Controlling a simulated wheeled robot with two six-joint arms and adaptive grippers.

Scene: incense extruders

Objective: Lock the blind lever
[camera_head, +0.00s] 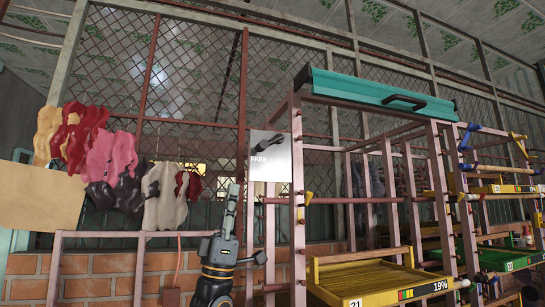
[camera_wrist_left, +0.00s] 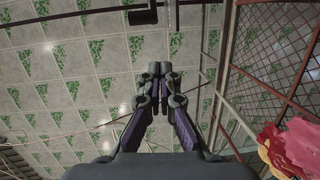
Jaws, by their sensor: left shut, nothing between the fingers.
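The blind (camera_head: 375,90) is a teal housing with a black handle (camera_head: 404,101), across the top of the pink rack frame. A pale plate (camera_head: 270,174) marked "FREE" hangs at the rack's left front post. The dark blind lever (camera_head: 270,144) slants across its upper part. My left gripper (camera_head: 233,190) points up, below and left of the plate, apart from the lever. It is shut and empty, and its closed fingers show in the left wrist view (camera_wrist_left: 160,68). A dark bar end (camera_wrist_left: 143,16) is above the fingertips there; I cannot tell what it is. My right gripper is out of view.
Yellow trays (camera_head: 375,278) with displays sit in the rack at right. Coloured cloth-like pieces (camera_head: 112,158) hang at left before a mesh wall (camera_head: 190,65). Pink rails (camera_head: 140,236) stand by a low brick wall. The space above my left gripper looks open.

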